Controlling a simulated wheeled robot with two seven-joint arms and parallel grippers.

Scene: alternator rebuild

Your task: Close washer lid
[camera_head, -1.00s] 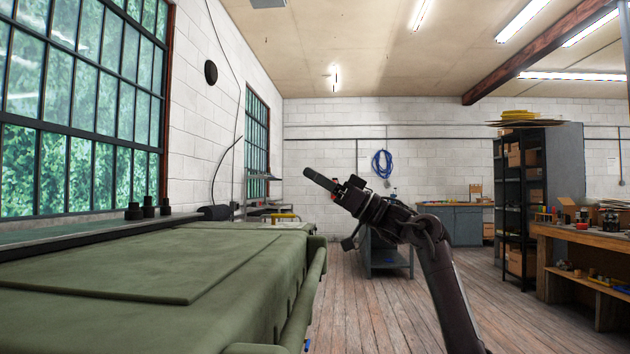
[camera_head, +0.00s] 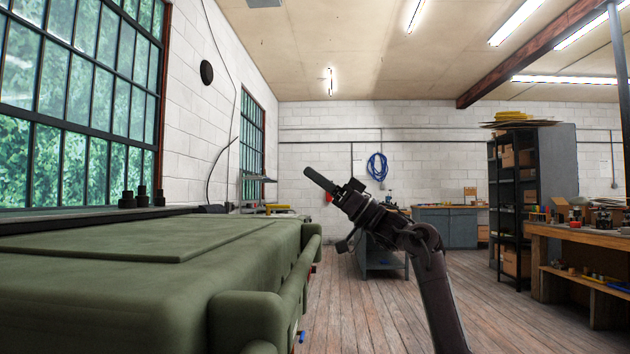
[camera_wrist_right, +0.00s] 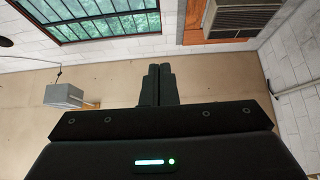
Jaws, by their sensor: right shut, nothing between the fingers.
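The green washer (camera_head: 110,305) fills the lower left of the head view, with rounded edges and a thick rounded corner near me. Its broad top, the lid (camera_head: 150,240), has a raised flat panel and looks level and down; I cannot see a gap under it. My right gripper (camera_head: 320,181) is raised in the air beyond and to the right of the washer, apart from it. Its fingers are together and empty, also in the right wrist view (camera_wrist_right: 155,85), where the washer does not show. My left gripper is out of view.
Dark fittings (camera_head: 143,198) stand behind the washer by the window. A grey cart (camera_head: 382,262) stands behind my right arm. A black shelf (camera_head: 515,205) and a wooden workbench (camera_head: 580,240) stand at the right. The wooden floor (camera_head: 345,315) between is clear.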

